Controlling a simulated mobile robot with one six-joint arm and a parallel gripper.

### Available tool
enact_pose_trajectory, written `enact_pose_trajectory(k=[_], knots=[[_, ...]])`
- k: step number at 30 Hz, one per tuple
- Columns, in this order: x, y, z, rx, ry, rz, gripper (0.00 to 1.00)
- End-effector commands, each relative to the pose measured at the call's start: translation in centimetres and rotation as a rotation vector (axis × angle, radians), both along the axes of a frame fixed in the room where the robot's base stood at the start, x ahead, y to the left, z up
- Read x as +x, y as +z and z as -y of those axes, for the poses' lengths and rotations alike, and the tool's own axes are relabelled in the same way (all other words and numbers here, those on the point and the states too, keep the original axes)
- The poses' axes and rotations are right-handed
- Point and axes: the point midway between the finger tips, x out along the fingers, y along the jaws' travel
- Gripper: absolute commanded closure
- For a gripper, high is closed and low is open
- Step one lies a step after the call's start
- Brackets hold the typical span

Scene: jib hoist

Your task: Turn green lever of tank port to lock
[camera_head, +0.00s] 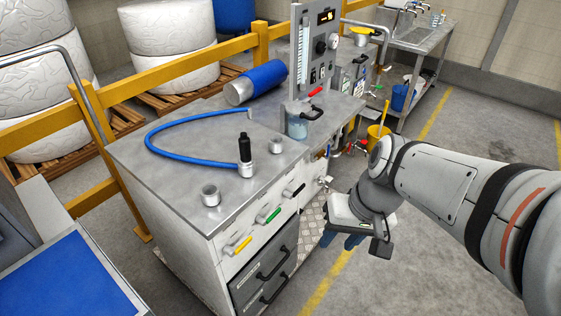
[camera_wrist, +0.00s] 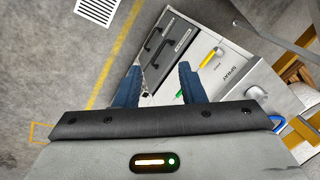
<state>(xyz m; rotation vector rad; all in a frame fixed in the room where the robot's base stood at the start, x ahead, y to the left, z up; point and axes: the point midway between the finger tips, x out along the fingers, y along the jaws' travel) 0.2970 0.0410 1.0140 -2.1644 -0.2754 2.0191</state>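A green lever (camera_head: 268,214) sits on the white front panel of the steel-topped cabinet, between a yellow lever (camera_head: 238,244) and a black lever (camera_head: 294,190). The tank port's label is not readable.
Dark drawers with black handles (camera_head: 273,264) lie below the levers. A blue hose (camera_head: 178,126) and metal fittings lie on the cabinet top (camera_head: 150,165). The floor (camera_head: 400,280) in front of the cabinet is clear.

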Motion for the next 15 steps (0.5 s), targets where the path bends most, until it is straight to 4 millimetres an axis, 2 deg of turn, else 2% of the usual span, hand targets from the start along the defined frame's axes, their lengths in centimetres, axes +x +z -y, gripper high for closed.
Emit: enact_pose_trajectory(k=[1,3,5,9,12,15], knots=[[0.2,-4.4,-1.4,0.091,0.001,-0.06,0.64],[0.6,-7.4,-3.8,0.243,0.004,-0.123,0.64],[1.4,-9.5,-5.7,0.377,-0.002,-0.157,0.64],[4.6,-13.8,-9.1,0.691,-0.053,-0.167,0.64],[8.1,-16.8,-10.3,0.899,-0.124,-0.113,0.64],[12.1,-19.7,-10.2,1.071,-0.217,-0.011,0.64]])
